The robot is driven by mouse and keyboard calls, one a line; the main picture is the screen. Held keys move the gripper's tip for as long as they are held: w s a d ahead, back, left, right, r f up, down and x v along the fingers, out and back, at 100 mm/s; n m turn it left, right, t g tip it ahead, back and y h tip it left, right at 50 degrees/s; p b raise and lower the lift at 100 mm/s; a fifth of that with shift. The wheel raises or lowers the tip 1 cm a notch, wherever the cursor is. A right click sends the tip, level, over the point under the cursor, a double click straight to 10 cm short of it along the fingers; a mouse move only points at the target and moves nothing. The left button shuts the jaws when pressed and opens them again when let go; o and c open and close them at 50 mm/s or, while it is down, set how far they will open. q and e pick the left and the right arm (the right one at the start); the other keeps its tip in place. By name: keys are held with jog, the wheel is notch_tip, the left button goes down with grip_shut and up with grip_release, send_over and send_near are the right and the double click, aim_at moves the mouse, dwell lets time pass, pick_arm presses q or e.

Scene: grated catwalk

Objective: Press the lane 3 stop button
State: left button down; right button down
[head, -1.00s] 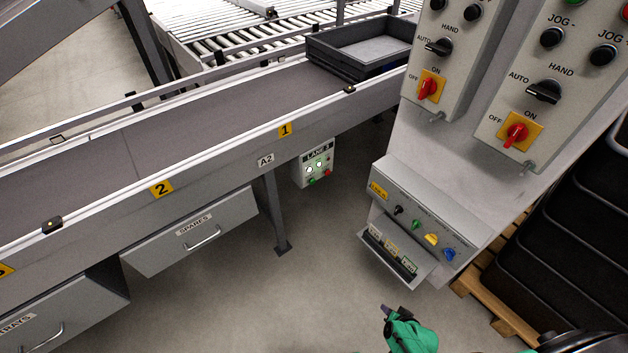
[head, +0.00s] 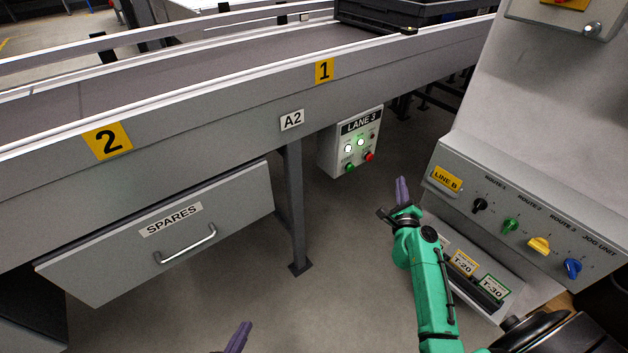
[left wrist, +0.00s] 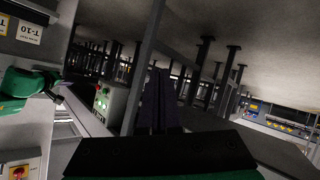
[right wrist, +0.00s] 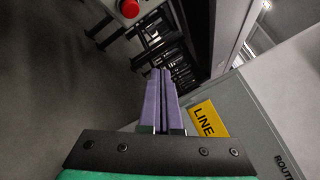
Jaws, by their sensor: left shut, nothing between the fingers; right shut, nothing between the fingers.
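The grey LANE 3 box (head: 341,141) hangs under the conveyor's side. It has two lit white-green lamps, a green button (head: 350,168) at lower left and a red button (head: 369,156) at lower right; their small lettering is unreadable. In the right wrist view the red button (right wrist: 130,8) shows large at the top edge. The box also shows in the left wrist view (left wrist: 112,103). My right gripper (head: 402,190) is shut and empty, below and right of the box, apart from it. My left gripper (head: 238,338) is shut and empty at the bottom edge, mostly out of view.
The LINE B panel (head: 465,195) with coloured knobs stands right of my right gripper, with a label tray (head: 475,275) below. The SPARES drawer (head: 165,240) and a conveyor leg (head: 295,210) are at left. Open floor lies between leg and panel.

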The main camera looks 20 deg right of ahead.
aim_at(370, 158)
pick_arm(q)
jog(key=shift+w+r, duration=0.15)
jog(key=shift+r, duration=0.2)
pick_arm(e)
jog(key=shift+w+r+m, duration=0.2)
jog(key=shift+r+m, duration=0.2)
jog(key=shift+r, duration=0.05)
